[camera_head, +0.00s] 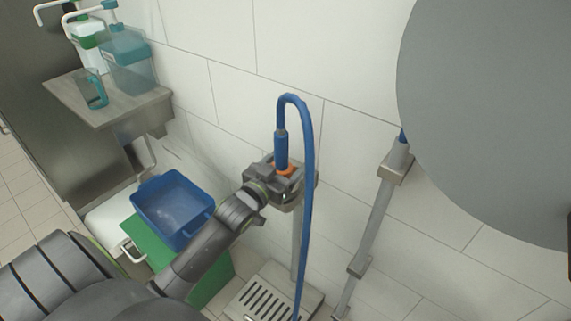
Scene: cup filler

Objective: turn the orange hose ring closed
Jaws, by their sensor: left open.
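The orange hose ring (284,170) sits at the lower end of the blue hose's thick connector (281,150), in front of the tiled wall. The blue hose (308,190) loops up from the connector and hangs down to the right of it. My left gripper (284,184) is at the ring, its jaws open around or just beside it. The gripper partly hides the ring, and I cannot tell whether the fingers touch it. My right gripper is not in view.
A grey drain grate (265,300) lies below the hose. A blue bin (172,208) stands on a green box (210,280) at left. A shelf (105,98) holds dispenser bottles (124,58) and a cup (95,90). A large grey round shape fills the upper right.

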